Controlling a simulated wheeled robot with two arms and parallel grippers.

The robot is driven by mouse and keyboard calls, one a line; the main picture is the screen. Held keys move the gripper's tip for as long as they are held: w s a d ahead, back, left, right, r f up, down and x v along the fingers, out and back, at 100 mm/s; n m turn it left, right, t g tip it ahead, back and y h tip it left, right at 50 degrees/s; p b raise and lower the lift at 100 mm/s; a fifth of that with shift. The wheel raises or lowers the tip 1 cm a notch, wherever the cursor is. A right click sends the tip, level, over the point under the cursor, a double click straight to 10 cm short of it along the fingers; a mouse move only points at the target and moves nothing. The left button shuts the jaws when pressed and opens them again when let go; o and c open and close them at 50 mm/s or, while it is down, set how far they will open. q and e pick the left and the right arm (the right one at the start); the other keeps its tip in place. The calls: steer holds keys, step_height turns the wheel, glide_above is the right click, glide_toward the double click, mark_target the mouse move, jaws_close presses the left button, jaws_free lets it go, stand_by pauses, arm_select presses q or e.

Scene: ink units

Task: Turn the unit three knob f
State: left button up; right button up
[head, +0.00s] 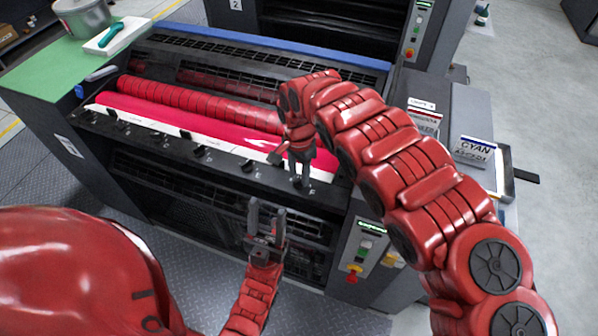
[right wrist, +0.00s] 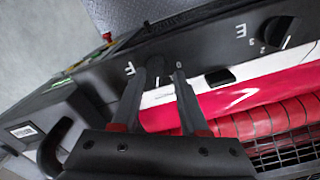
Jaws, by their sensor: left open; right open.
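Knob f (right wrist: 159,73) is a dark round knob beside the letter F on the unit's black front rail, shown in the right wrist view. My right gripper (right wrist: 165,68) is open, with one finger on each side of this knob. Whether the fingers touch it I cannot tell. In the head view my right gripper (head: 299,182) points down at the right end of the knob row and mostly hides knob f. My left gripper (head: 267,207) is open and empty, pointing up in front of the unit, below the rail.
Knob E (right wrist: 277,32) is the neighbouring knob on the rail. A magenta roller (head: 180,112) runs behind it. A control panel (head: 362,247) with a red stop button is at the right front. A green shelf (head: 65,72) holds a pot (head: 82,18).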

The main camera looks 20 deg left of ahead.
steer(key=shift+f, duration=0.25)
steer(key=shift+s+d+f, duration=0.1)
steer(key=shift+s+d, duration=0.05)
steer(key=shift+c, duration=1.3)
jaws_close()
